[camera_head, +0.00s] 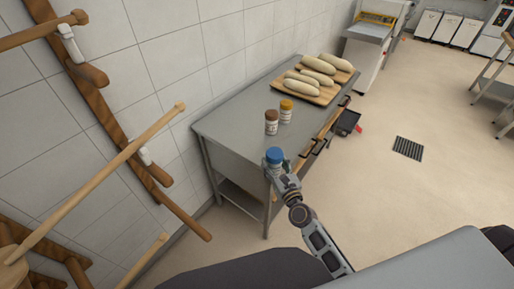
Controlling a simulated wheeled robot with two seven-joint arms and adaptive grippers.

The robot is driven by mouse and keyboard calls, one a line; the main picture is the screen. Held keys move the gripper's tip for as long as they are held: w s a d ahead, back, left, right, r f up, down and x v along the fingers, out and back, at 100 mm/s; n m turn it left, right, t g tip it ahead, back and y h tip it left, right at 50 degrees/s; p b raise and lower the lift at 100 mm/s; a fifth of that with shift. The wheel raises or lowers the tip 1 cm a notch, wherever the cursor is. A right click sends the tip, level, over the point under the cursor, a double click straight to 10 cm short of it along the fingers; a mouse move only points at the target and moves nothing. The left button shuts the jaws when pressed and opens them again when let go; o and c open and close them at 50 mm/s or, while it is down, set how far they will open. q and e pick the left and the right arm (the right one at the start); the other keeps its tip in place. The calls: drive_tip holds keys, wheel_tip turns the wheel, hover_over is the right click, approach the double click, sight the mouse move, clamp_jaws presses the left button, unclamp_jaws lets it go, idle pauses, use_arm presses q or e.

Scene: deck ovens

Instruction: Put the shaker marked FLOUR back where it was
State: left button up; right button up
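A shaker with a blue lid (274,157) is held upright in my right gripper (279,172), beside the near end of the steel table (228,124). The gripper is shut around its lower part, which is mostly hidden. A shaker with a brown lid (271,122) and one with a yellow lid (286,111) stand upright next to each other on the table, beyond the held one. Their labels are too small to read, so I cannot tell by the writing which is FLOUR. My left gripper is not in view.
Wooden boards (312,92) with several pale loaves (302,85) lie farther back on the table. Tools with wooden handles (318,146) hang along its front side. A wooden rack with long poles (142,146) is at left against the tiled wall. The tabletop left of the shakers is clear.

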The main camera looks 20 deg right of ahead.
drive_tip(key=shift+w+a+y+b, duration=0.15)
drive_tip(key=shift+w+y+b, duration=0.2)
drive_tip(key=shift+w, duration=0.45)
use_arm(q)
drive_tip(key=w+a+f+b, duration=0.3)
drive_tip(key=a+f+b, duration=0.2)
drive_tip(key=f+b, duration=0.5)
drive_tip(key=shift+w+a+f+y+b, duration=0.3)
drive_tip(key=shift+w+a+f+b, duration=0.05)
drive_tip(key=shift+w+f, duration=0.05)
use_arm(e)
drive_tip(key=w+r+n+g+y, duration=0.1)
drive_tip(key=w+r+n+y, duration=0.1)
drive_tip(key=w, duration=0.7)
drive_tip(key=w+r+n+g+y, duration=0.1)
drive_tip(key=w+r+n+y, duration=0.2)
drive_tip(key=w, duration=0.6)
drive_tip(key=shift+d+r+y, duration=0.25)
drive_tip(key=shift+r+y, duration=0.35)
drive_tip(key=shift+y, duration=0.15)
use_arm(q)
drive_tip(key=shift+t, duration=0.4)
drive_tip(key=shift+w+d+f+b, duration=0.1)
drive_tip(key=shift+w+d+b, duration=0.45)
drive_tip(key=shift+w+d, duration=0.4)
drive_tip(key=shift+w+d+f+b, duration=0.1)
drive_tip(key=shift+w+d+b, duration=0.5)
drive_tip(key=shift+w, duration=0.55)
use_arm(e)
drive_tip(key=shift+f, duration=2.9)
